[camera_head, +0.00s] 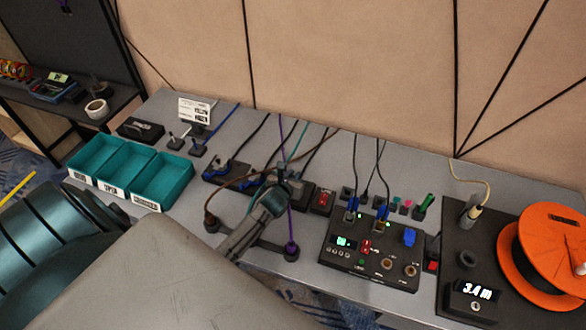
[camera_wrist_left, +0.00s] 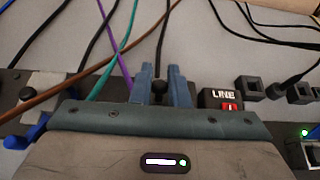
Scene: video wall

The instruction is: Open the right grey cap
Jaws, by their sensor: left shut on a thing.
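My left gripper (camera_head: 281,180) is above the middle of the table. In the left wrist view its two blue fingers (camera_wrist_left: 159,88) are closed around a small dark round-headed thing (camera_wrist_left: 158,87), with a black cable running behind. What that thing is I cannot tell. Two round grey-rimmed fittings (camera_head: 411,270), probably the grey caps, sit on the front right of the black panel box (camera_head: 345,262); the left one (camera_head: 387,264) is beside it. Whether they are open is too small to tell. The left gripper is left of and behind them. My right gripper is not in view.
Teal bins (camera_head: 161,181) stand at the left. An orange reel (camera_head: 546,250) stands at the right, beside a display reading 3.4 m (camera_head: 474,291). A red switch block (camera_head: 321,199) is close right of the gripper. Several cables run up the wall side.

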